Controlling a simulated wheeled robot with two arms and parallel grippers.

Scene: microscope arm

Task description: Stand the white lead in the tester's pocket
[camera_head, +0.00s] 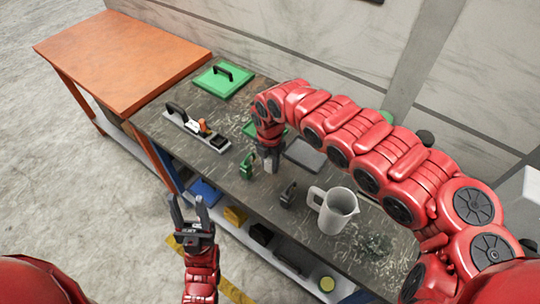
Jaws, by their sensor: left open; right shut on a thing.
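My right gripper (270,165) points down over the dark worktop (222,165), shut, with a small pale piece between its fingertips. The piece looks like the white lead, but the fingers hide most of it. A small green upright thing (247,166) stands just left of this gripper. A small dark upright thing (288,195) stands to its lower right. I cannot tell which of these is the tester, and no pocket can be made out. My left gripper (191,212) is open and empty, fingers apart, in front of the bench's near edge.
A grey jug (337,211) stands right of the dark thing. A dark flat pad (305,154) lies behind. A tray with tools (196,129) and a green lidded box (222,82) are at the left. A shelf with several things runs below. An orange table (120,50) adjoins the bench.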

